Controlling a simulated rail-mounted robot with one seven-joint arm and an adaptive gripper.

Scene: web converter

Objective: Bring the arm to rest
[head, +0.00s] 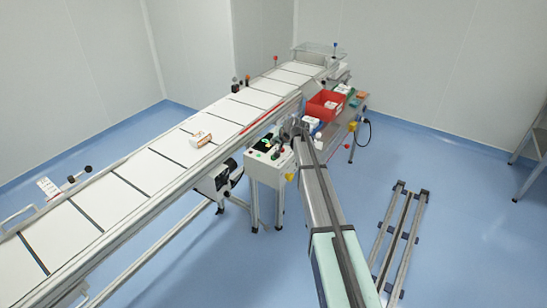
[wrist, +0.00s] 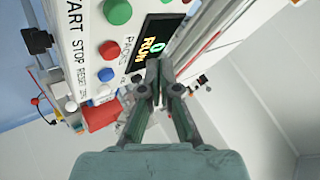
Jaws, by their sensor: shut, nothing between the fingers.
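My gripper (wrist: 159,68) shows in the wrist view with its two fingers together and nothing between them. It is in front of a white control box (wrist: 75,50) with round buttons and a lit display (wrist: 155,42) reading RUN. In the head view my arm (head: 322,205) reaches from the lower right up toward the control box (head: 268,168). The gripper end is small there, just right of the box, and its fingers are hard to make out.
A red bin (head: 322,107) stands on a side table beyond the arm. Rails (head: 402,240) lie on the floor at right. The blue floor (head: 455,190) between is clear.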

